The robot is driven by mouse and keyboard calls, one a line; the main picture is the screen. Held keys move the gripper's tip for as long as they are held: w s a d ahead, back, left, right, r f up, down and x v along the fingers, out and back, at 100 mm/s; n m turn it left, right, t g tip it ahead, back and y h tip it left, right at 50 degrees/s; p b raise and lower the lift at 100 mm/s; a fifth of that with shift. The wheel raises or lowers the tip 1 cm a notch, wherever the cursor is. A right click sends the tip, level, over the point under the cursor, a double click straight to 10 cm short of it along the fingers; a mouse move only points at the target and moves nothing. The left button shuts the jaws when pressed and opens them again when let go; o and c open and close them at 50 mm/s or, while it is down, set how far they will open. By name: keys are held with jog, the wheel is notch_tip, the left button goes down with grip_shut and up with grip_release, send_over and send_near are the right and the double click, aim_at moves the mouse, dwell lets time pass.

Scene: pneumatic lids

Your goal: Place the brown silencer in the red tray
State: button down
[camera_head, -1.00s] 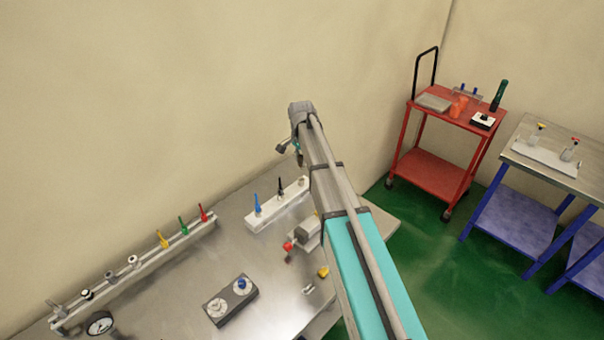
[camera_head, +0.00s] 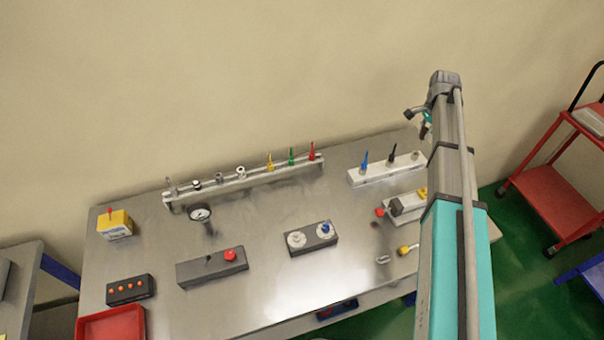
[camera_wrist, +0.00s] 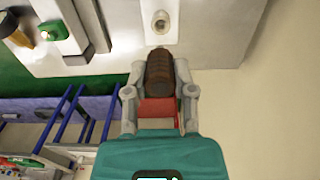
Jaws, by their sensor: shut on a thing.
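The brown silencer (camera_wrist: 160,72) is a ribbed, dark cylinder, seen in the wrist view. My gripper (camera_wrist: 160,90) is shut on it, with one finger on each side. The silencer points away from the wrist, towards a pale block with a round port (camera_wrist: 160,21); I see a small gap between them in the picture. The red tray (camera_head: 112,322) is at the lower left of the head view, near the table's front left corner, partly cut off by the frame. In the head view my arm reaches over the table's right end, and the held silencer cannot be made out.
The metal table (camera_head: 260,290) carries a grey block with a red button (camera_head: 230,255), a block with two knobs (camera_head: 311,240), a gauge (camera_head: 200,213), a rail of fittings (camera_head: 245,180) and an orange-button box (camera_head: 128,289). A red trolley (camera_head: 552,200) stands right.

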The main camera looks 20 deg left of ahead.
aim_at(421, 141)
jog(key=shift+f+b, duration=2.15)
jog(key=shift+f, duration=0.25)
